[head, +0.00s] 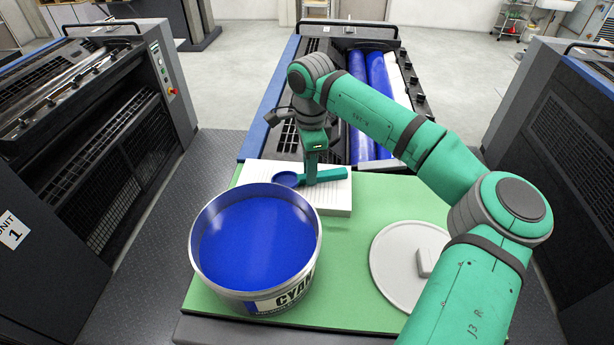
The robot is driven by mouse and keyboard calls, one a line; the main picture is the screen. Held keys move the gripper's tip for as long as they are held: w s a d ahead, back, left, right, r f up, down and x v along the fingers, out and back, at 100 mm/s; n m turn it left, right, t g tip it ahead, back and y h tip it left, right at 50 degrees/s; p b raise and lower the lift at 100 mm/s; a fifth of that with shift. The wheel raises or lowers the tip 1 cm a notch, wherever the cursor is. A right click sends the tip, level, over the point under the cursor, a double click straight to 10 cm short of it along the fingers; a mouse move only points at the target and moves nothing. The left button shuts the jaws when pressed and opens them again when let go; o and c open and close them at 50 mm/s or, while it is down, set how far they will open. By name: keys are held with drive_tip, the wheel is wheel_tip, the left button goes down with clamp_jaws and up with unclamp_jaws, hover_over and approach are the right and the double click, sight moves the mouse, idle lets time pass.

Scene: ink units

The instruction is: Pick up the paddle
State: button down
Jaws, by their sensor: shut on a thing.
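The paddle (330,175) is teal, with a round blue-coated end (286,179) at its left. It lies level at a white ribbed block (332,200); I cannot tell whether it touches the block or is just above it. My gripper (311,182) points down and is shut on the paddle's handle, near the round end. The fingertips partly hide the handle there.
An open tub of blue ink (305,272) marked CYAN stands front left on a green mat (348,270). A grey round lid (385,262) lies to the right. A press unit with blue rollers (378,75) stands behind. Clear mat lies between tub and lid.

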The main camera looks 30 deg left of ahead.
drive_tip(key=shift+r, duration=0.15)
drive_tip(key=shift+r, duration=0.6)
drive_tip(key=w+d+r, duration=0.1)
drive_tip(key=d+r, duration=1)
drive_tip(key=d, duration=0.3)
drive_tip(key=shift+r, duration=0.3)
drive_tip(key=c, duration=2.2)
unclamp_jaws()
clamp_jaws()
